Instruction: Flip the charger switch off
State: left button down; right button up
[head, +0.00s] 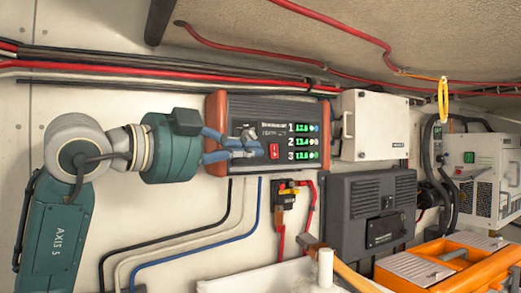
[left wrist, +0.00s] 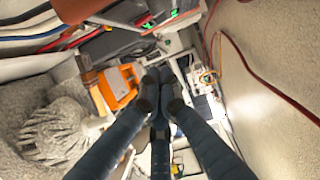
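The charger (head: 292,114) is a dark box with orange ends on the wall in the head view. Its face has three green number readouts on the right and a red switch (head: 274,151) near the middle. I cannot tell the switch's position. My left gripper (head: 256,149) reaches across the charger's left part, its blue fingertips just left of the switch. Whether they touch the panel is unclear. In the left wrist view the fingertips (left wrist: 161,88) are drawn together with nothing between them, and part of the charger (left wrist: 125,14) shows at the top. My right gripper is not in view.
A white box (head: 372,125) is mounted right of the charger, above a dark grey vented unit (head: 372,205). Red and black cables (head: 130,68) run along the wall. An orange case (head: 440,265) stands at lower right. A mop-like grey bundle (left wrist: 55,130) shows in the left wrist view.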

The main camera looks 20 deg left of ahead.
aim_at(270, 155)
pick_arm(q)
jog(key=w+p, duration=0.2)
jog(key=w, duration=0.1)
jog(key=w+d+p, duration=0.1)
jog(key=w+p, duration=0.1)
jog(key=w, duration=0.2)
jog(key=w+d+p, duration=0.1)
jog(key=w+p, duration=0.1)
jog(key=w, duration=0.1)
jog(key=shift+w+f+p, duration=0.3)
jog(key=shift+w+f, duration=0.05)
jog(key=shift+a, duration=0.15)
jog(key=shift+w+d, duration=0.15)
jog(key=shift+d, duration=0.05)
jog(key=shift+w+a+f+b, duration=0.1)
jog(key=shift+a+f+b, duration=0.05)
jog(key=shift+f+b, duration=0.2)
jog(key=shift+w+a+f+m+b, duration=0.1)
jog(key=shift+a+f+m+b, duration=0.25)
jog(key=shift+b, duration=0.75)
jog(key=shift+w+d+r+p, duration=0.1)
jog(key=shift+r+p, duration=0.3)
jog(key=shift+p, duration=0.05)
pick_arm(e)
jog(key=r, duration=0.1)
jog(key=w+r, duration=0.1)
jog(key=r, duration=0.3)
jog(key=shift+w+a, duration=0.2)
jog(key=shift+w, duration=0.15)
